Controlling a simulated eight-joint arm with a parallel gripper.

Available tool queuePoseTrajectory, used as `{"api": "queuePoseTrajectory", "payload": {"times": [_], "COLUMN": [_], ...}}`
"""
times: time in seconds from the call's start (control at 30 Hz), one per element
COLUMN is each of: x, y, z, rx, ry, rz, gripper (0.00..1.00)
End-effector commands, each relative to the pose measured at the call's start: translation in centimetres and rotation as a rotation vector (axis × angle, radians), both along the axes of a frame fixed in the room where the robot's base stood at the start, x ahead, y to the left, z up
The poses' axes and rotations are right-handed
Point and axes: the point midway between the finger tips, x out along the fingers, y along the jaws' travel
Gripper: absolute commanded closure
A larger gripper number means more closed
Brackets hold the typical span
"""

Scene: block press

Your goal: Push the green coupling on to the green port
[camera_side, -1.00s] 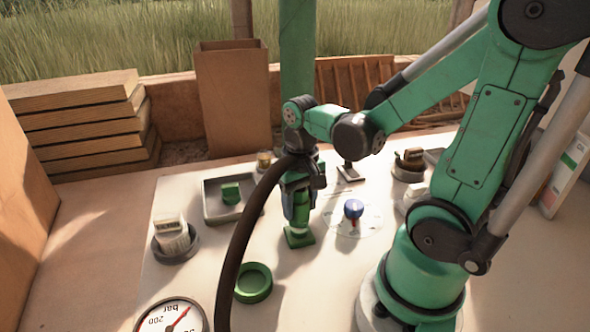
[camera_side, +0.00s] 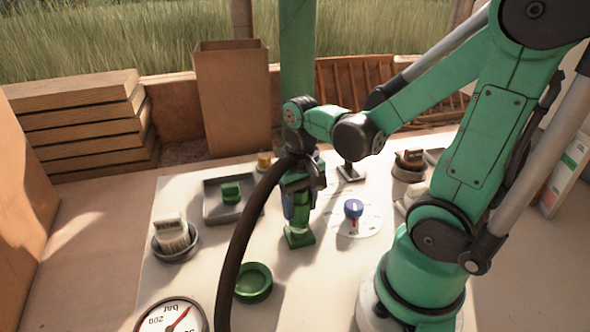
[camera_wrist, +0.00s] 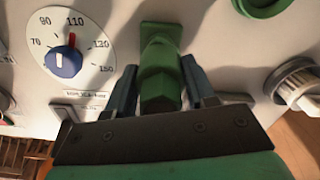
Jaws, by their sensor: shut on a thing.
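My gripper (camera_side: 298,208) points straight down at the middle of the white table and is shut on the green coupling (camera_wrist: 160,84). In the wrist view the coupling sits between the two dark blue fingers. The green port (camera_side: 299,238) has a square green base on the table directly below the gripper. It also shows in the wrist view (camera_wrist: 161,31), just past the coupling. Green runs from the coupling to the port with no clear gap in the side view. I cannot tell how deeply they fit together.
A dark hose (camera_side: 238,245) curves down in front. A blue knob (camera_side: 353,208) on a dial stands just right of the port. A green ring dish (camera_side: 253,283) lies in front, a grey tray (camera_side: 212,212) with a green block to the left, and a gauge (camera_side: 165,320) at front left.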

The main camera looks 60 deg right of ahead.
Motion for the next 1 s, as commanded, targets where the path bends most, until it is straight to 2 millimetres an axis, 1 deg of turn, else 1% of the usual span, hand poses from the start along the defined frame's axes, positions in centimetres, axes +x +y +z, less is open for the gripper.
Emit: {"api": "queuePoseTrajectory", "payload": {"times": [0.43,1.0], "x": [0.01,0.06], "y": [-0.01,-0.02], "z": [-0.05,-0.92], "rx": [0.0,0.0], "ry": [0.0,0.0], "rz": [0.0,0.0], "gripper": [1.0,1.0]}}
